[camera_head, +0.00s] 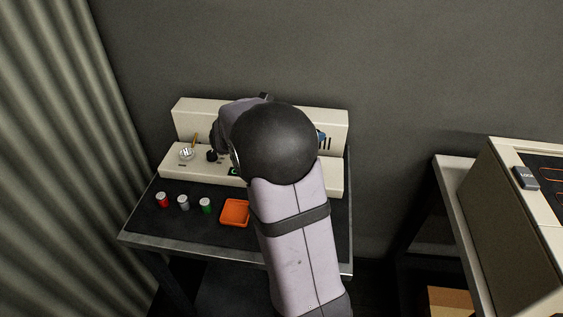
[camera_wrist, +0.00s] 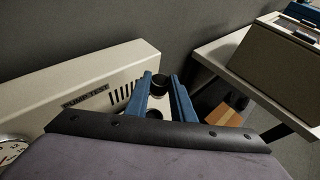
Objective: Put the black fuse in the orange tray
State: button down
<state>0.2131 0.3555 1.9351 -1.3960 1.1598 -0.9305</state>
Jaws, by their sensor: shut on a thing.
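In the wrist view, my gripper (camera_wrist: 161,79) has its two blue fingers closed on a small black cylinder, the black fuse (camera_wrist: 159,86). A second dark round shape shows nearer the wrist between the fingers; I cannot tell what it is. In the head view, my arm hides most of the gripper and the fuse; only a bit of blue finger (camera_head: 321,137) shows at the right end of the brewer. The orange tray (camera_head: 235,212) lies on the dark bench top, left of my arm and in front of the brewer. It looks empty, its right edge close to my arm.
Red (camera_head: 163,200), grey (camera_head: 183,202) and green (camera_head: 206,205) fuses stand left of the tray. Another cream machine (camera_head: 500,210) is at the right, past a gap.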

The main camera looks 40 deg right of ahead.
jog(key=w+a+f+n+t, duration=0.2)
jog(key=w+a, duration=0.1)
jog(key=a, duration=0.4)
jog(key=w+a+f+n+t+y, duration=0.15)
jog(key=w+a, duration=0.25)
jog(key=a, duration=0.4)
jog(key=w+a+f+n+t, duration=0.1)
jog(key=w+a+n+t, duration=0.15)
jog(key=a, duration=0.45)
jog(key=m+g+h, duration=0.2)
jog(key=m+g, duration=0.4)
send_over(231, 217)
jog(key=shift+y, duration=0.25)
jog(key=shift+w+f+p, duration=0.1)
jog(key=shift+f+p, duration=1)
jog(key=shift+f, duration=3.55)
jog(key=shift+f, duration=0.2)
jog(key=c, duration=1.5)
grip_release()
